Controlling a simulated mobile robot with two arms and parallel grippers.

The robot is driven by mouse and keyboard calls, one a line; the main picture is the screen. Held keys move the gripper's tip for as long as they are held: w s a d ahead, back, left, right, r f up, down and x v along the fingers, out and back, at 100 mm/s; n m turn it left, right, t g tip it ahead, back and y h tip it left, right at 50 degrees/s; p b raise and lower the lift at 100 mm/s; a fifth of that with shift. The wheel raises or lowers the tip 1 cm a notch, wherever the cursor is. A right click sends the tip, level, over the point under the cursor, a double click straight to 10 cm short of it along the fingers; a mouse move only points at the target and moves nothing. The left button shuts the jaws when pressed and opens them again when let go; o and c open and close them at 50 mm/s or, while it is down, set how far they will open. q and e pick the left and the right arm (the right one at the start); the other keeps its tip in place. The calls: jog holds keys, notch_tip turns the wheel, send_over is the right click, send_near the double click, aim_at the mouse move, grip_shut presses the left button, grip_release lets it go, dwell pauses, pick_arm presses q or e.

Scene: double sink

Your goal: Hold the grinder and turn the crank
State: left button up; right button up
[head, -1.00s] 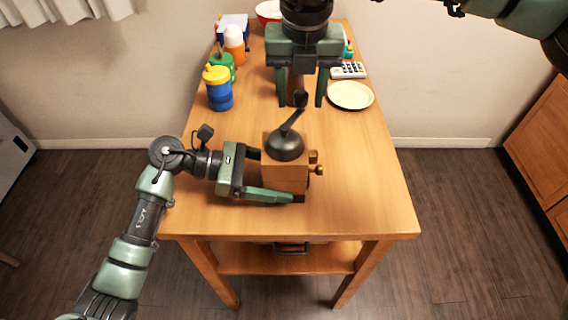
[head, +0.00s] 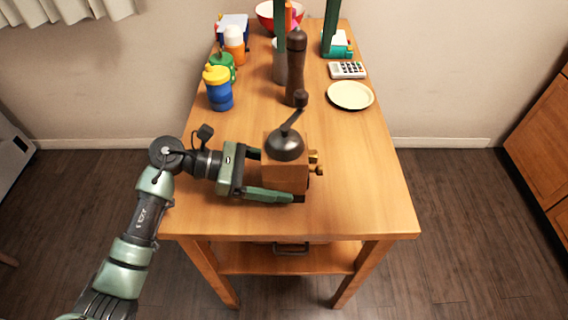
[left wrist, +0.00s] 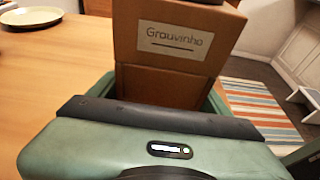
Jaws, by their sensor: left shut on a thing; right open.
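The grinder (head: 284,178) is a wooden box with a dark domed top, standing near the table's front. Its crank (head: 292,120) slants up toward the back right and ends in a dark knob (head: 301,98). My left gripper (head: 275,176) is shut on the grinder's box from the left, one finger along its front. In the left wrist view the box (left wrist: 165,80) carries a label reading "Grauvinho". My right gripper (head: 305,45) shows only as two spread green fingers at the top edge, open, beyond and above the crank. Nothing shows held between them; its body is out of view.
A tall dark pepper mill (head: 296,70) stands behind the crank. A cream plate (head: 350,95) and a calculator (head: 347,70) lie at right. A blue cup with a yellow lid (head: 218,90) and several bottles line the left edge. The table's right front is clear.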

pick_arm(q)
jog(key=o, duration=1.5)
jog(key=shift+a, duration=0.1)
